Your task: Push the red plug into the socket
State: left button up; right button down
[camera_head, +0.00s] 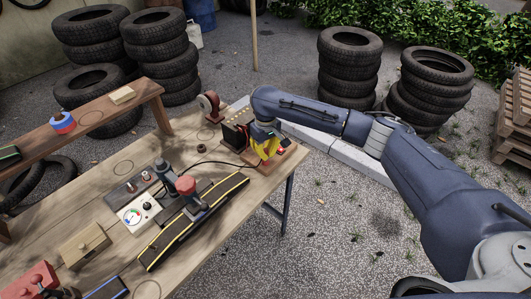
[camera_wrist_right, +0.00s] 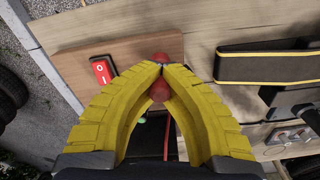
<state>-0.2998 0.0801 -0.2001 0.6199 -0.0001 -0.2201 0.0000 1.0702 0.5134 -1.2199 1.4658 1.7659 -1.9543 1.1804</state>
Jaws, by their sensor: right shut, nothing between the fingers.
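My right gripper (camera_head: 266,150) is at the right end of the workbench, its yellow fingers pointing down over a wooden board. In the right wrist view its fingertips (camera_wrist_right: 161,66) are closed together with nothing between them. Rounded red parts, likely the red plug (camera_wrist_right: 158,91), show behind the fingers, both in the gap below the tips and just past them. The fingers cover most of it. The socket is hidden, so I cannot tell how deep the plug sits. My left gripper is not in view.
A red rocker switch (camera_wrist_right: 103,70) sits on the board beside the fingers. A dark boxy unit (camera_head: 236,129) stands just left of the gripper. Tyre stacks stand behind.

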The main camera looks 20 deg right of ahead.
jog(key=shift+f, duration=0.95)
dwell(1.0)
jog(key=c, duration=2.1)
grip_release()
jog(key=o, duration=1.2)
jog(key=shift+c, duration=0.2)
jog(key=shift+r, duration=3.45)
